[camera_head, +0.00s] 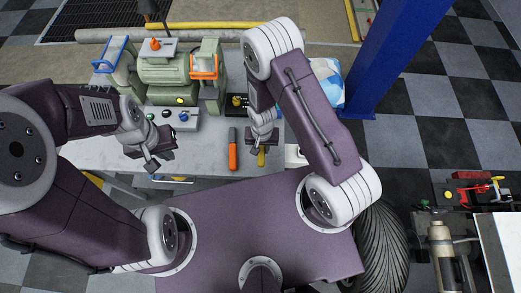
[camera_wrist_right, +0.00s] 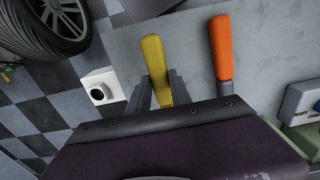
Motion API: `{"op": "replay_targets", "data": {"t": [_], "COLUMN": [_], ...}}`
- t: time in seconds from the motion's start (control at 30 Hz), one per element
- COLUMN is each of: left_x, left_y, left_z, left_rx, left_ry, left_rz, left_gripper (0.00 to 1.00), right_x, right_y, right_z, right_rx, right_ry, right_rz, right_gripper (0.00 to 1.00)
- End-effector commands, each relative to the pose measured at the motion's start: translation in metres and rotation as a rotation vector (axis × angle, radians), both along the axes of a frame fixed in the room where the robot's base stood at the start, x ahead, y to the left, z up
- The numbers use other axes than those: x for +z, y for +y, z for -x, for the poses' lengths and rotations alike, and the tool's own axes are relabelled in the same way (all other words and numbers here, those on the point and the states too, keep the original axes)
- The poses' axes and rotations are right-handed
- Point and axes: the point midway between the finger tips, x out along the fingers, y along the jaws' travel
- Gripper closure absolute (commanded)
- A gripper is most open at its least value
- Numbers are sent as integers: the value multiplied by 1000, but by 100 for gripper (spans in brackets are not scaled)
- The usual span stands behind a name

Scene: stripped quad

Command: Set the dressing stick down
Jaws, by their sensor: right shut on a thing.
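The dressing stick, a yellow stick (camera_head: 261,158), shows at my right gripper near the front edge of the grey bench. In the right wrist view the yellow stick (camera_wrist_right: 156,68) stands between the two fingers of my right gripper (camera_wrist_right: 160,90), which is shut on it. Its lower part is hidden by the gripper body. I cannot tell whether it touches the bench top. My left gripper (camera_head: 153,164) is over the left part of the bench, apart from the stick, and its jaw opening is unclear.
An orange-handled tool (camera_head: 233,150) lies beside the yellow stick; it also shows in the right wrist view (camera_wrist_right: 221,50). A green bench grinder (camera_head: 168,75) stands at the back of the bench (camera_head: 205,155). A blue post (camera_head: 385,55) rises at the right. Bare bench lies left of the orange handle.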

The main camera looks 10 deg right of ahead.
Motion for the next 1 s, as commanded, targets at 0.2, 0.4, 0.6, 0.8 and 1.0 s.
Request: {"op": "replay_targets", "data": {"t": [0.2,0.4,0.6,0.8,1.0], "left_x": [3,11,11,8,8], "left_y": [0,0,0,0,0], "left_z": [0,0,0,0,0], "left_rx": [0,0,0,0,0], "left_ry": [0,0,0,0,0], "left_rz": [0,0,0,0,0], "left_gripper": [100,100,100,100,100], "right_x": [-8,-37,-47,-51,-50], "right_y": [2,2,2,2,2], "right_z": [-11,-10,-11,-11,-11], "right_rx": [0,1,1,1,1], "right_ry": [1,3,-1,0,0], "right_rz": [1,1,-1,0,0], "right_gripper": [100,100,100,100,53]}}
